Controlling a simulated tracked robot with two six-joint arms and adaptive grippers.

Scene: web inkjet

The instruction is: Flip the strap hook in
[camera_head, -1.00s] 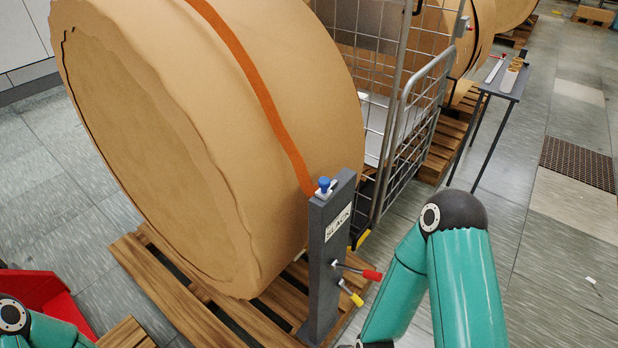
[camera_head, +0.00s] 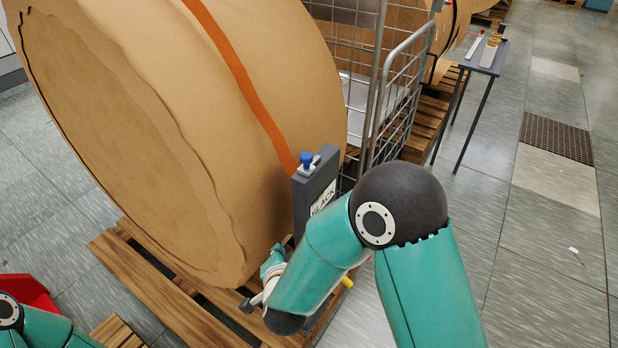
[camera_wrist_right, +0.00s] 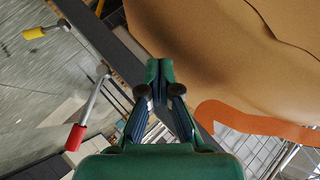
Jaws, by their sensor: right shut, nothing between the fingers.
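The orange strap (camera_head: 245,85) runs over the big brown paper roll (camera_head: 120,130) down to the dark post (camera_head: 312,185). On the post's top sits a small pale fitting with a blue knob (camera_head: 306,159). I cannot make out a separate strap hook. My right gripper (camera_head: 272,258) is low at the roll's side, left of the post. In the right wrist view my right gripper (camera_wrist_right: 160,72) is shut and empty, in front of the post (camera_wrist_right: 110,50), with the strap (camera_wrist_right: 255,125) to its right. My left gripper is out of view.
The post's yellow-gripped lever (camera_head: 347,282) shows beside my arm. The red-gripped lever (camera_wrist_right: 75,138) shows in the right wrist view. A wooden pallet (camera_head: 150,285) lies under the roll. A wire cage (camera_head: 400,100) stands behind the post.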

